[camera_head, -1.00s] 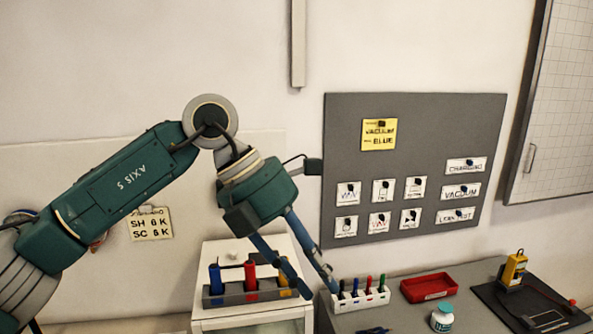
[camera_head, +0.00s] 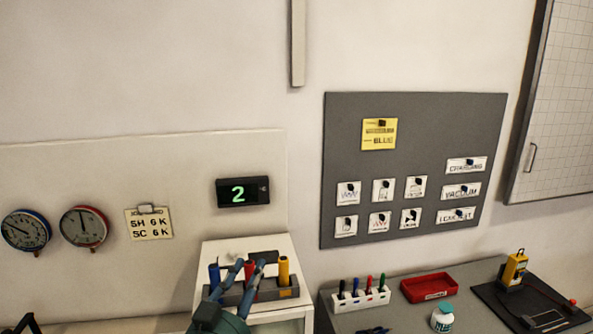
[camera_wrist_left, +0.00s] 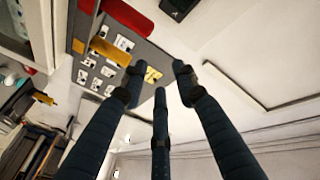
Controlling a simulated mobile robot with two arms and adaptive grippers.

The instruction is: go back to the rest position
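My left gripper (camera_head: 240,268) is low in the head view, with its blue fingers pointing up in front of the holder (camera_head: 286,292) of coloured cylinders. In the left wrist view its fingers (camera_wrist_left: 159,83) are spread apart with nothing between them. Whether the fingers touch the holder cannot be told. My right gripper is not in view.
The holder carries a blue cylinder (camera_head: 214,276), a partly covered red one and a yellow one (camera_head: 284,270) on a white cabinet (camera_head: 210,254). The wall display (camera_head: 243,191) reads 2.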

